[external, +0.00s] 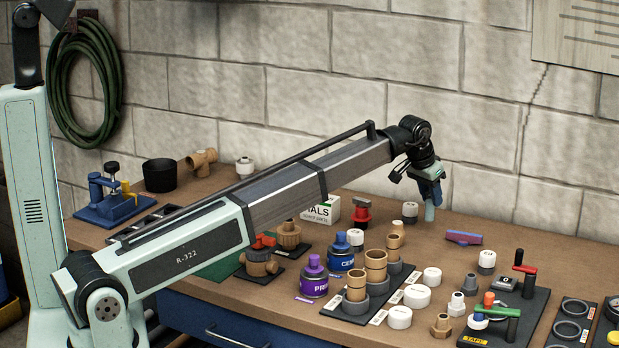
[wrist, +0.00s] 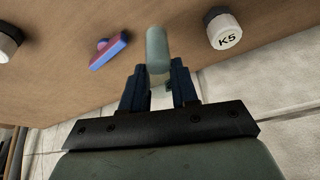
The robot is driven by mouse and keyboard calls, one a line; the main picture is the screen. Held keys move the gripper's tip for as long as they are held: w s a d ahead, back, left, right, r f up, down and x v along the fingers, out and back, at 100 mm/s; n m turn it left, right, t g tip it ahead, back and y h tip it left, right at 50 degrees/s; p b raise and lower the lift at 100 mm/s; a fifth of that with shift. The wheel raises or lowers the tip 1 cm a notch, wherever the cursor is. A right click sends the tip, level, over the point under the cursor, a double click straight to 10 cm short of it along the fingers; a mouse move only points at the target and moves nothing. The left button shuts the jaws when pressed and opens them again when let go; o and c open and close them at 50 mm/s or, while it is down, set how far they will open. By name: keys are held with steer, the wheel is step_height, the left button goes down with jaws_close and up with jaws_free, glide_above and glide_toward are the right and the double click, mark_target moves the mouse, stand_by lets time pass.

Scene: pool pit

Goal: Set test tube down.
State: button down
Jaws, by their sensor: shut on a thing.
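The test tube (external: 429,213) is a pale blue-green rounded tube pointing down below my gripper (external: 434,193), near the back of the brown workbench (external: 340,215). In the wrist view the tube (wrist: 157,48) sits between the two dark blue fingers of my gripper (wrist: 158,75), which are shut on it. The tube looks close to upright in the external view. I cannot tell whether its lower end touches the bench.
A blue and pink-purple object (external: 463,237) lies right of the tube. White-capped containers stand at left (external: 410,210) and right (external: 486,260). Several fittings and bottles crowd the bench front. The block wall (external: 520,150) rises close behind. Bare bench surrounds the tube.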

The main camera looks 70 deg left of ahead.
mark_target(428, 201)
steer(key=shift+f, duration=2.05)
steer(key=shift+f, duration=0.1)
steer(key=c, duration=0.9)
jaws_free()
steer(key=shift+o, duration=0.2)
steer(key=v, duration=1.2)
steer(key=shift+s, duration=0.1)
